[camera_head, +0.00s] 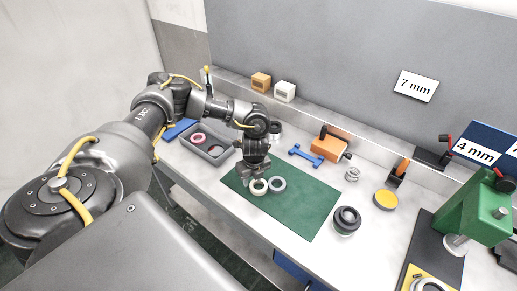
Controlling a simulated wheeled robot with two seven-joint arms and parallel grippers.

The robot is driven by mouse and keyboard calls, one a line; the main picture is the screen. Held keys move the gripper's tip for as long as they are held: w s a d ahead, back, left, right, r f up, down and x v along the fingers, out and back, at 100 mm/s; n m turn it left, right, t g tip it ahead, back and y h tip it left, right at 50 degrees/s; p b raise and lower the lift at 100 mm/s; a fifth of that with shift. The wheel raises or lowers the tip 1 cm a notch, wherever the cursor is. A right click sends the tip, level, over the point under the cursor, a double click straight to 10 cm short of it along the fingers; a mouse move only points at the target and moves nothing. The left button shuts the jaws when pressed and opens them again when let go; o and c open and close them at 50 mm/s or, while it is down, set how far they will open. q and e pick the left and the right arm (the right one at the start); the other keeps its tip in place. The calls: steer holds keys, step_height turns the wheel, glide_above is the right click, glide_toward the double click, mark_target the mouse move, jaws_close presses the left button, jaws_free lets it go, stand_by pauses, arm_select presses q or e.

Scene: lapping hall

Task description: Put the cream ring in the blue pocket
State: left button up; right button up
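The cream ring (259,188) lies flat on the green mat (305,206), close beside a grey ring (277,184). My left gripper (255,176) points down just behind the cream ring, at its far edge. Its fingers are small and dark, so I cannot tell whether they are open or shut, or touching the ring. A blue flat piece (180,129) shows partly behind my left arm; I cannot tell whether it is the blue pocket. My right gripper is not in view.
A grey tray (213,157) with a red ring (199,138) stands left of the mat. An orange block tool (330,147), a blue bone-shaped piece (306,155), a dark round pot (346,220), a yellow disc (385,199) and a green stand (480,208) lie right. The mat's right half is clear.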

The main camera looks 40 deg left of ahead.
mark_target(252, 188)
arm_select(q)
steer(key=shift+w+a+f+p, duration=0.1)
steer(key=shift+f+p, duration=0.35)
steer(key=shift+f, duration=0.75)
steer(key=shift+a+f+p, duration=0.1)
steer(key=shift+f+p, duration=0.35)
steer(key=shift+f, duration=1.05)
steer(key=shift+c, duration=0.3)
jaws_close()
